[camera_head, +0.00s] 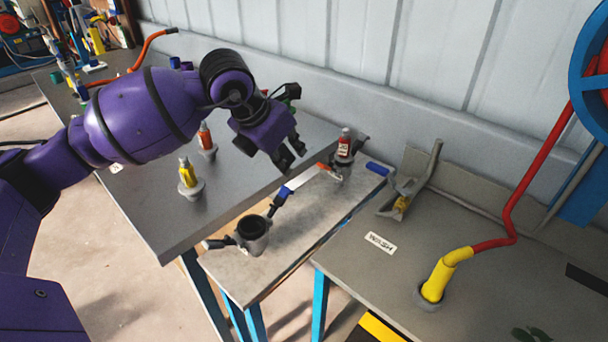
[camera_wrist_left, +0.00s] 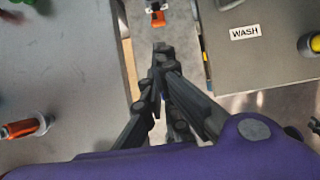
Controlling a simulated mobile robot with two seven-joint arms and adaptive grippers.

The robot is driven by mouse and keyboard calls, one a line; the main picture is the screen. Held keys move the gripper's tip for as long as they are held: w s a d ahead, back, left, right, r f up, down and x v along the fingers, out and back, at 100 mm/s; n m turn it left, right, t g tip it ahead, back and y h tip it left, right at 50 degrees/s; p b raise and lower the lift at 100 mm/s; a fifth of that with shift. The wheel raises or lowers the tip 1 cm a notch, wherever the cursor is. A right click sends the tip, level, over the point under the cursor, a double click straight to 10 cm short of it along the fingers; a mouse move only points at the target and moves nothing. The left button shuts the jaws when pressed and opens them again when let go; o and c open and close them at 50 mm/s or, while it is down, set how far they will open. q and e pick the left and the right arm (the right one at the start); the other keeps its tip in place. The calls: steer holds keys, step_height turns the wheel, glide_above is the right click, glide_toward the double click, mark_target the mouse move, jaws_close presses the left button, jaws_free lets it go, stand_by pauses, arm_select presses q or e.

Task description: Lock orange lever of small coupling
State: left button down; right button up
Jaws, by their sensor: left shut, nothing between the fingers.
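An orange lever (camera_head: 326,168) shows small on the narrow middle bench, beside a grey fitting (camera_head: 341,172) with a red part on top. In the left wrist view an orange piece (camera_wrist_left: 157,18), probably the same lever, lies just beyond my fingertips. My left gripper (camera_head: 290,157) hangs above the bench, left of the orange lever and apart from it. In the left wrist view its fingers (camera_wrist_left: 163,50) are together and empty. Which fitting is the small coupling I cannot tell for sure. The right gripper is not in view.
A dark cup-shaped coupling (camera_head: 252,238) with black and blue handles stands on the middle bench. The left table (camera_head: 160,215) holds yellow and red fittings. The right table (camera_head: 355,265) has a WASH label (camera_head: 381,242) and a yellow-red hose (camera_head: 455,262). A corrugated wall stands behind.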

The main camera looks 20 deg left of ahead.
arm_select(q)
steer(key=x, duration=1)
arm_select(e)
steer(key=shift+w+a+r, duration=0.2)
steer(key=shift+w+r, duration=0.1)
arm_select(q)
steer(key=shift+w, duration=0.2)
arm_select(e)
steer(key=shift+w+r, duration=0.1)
